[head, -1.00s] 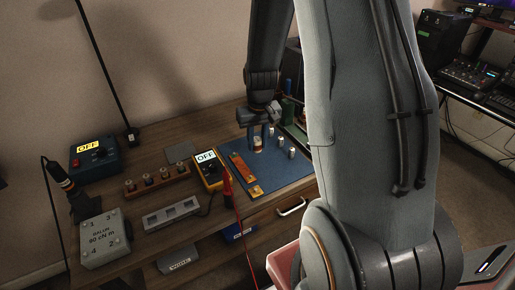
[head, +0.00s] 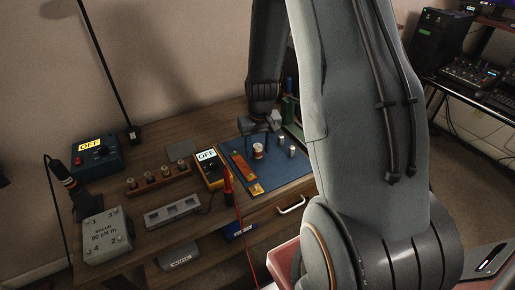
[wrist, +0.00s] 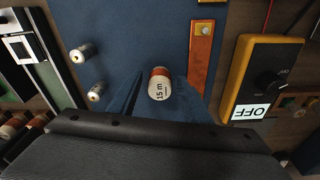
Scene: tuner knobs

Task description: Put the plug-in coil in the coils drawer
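The plug-in coil (head: 258,152), a small white and copper-brown cylinder, stands on the blue mat (head: 292,172) in the head view. In the wrist view the coil (wrist: 160,83) shows its end marked "15 m". My gripper (head: 260,128) is open and empty above the coil. In the wrist view its two fingers (wrist: 160,97) lie apart, one on each side of the coil.
Two silver cylinders (head: 279,140) (head: 291,151) stand right of the coil. An orange strip (head: 241,166) lies left of it, beside a yellow meter (head: 209,170) reading OFF. A rack of similar coils (head: 158,180) and a grey slotted block (head: 172,212) are farther left. My arm hides the bench's right part.

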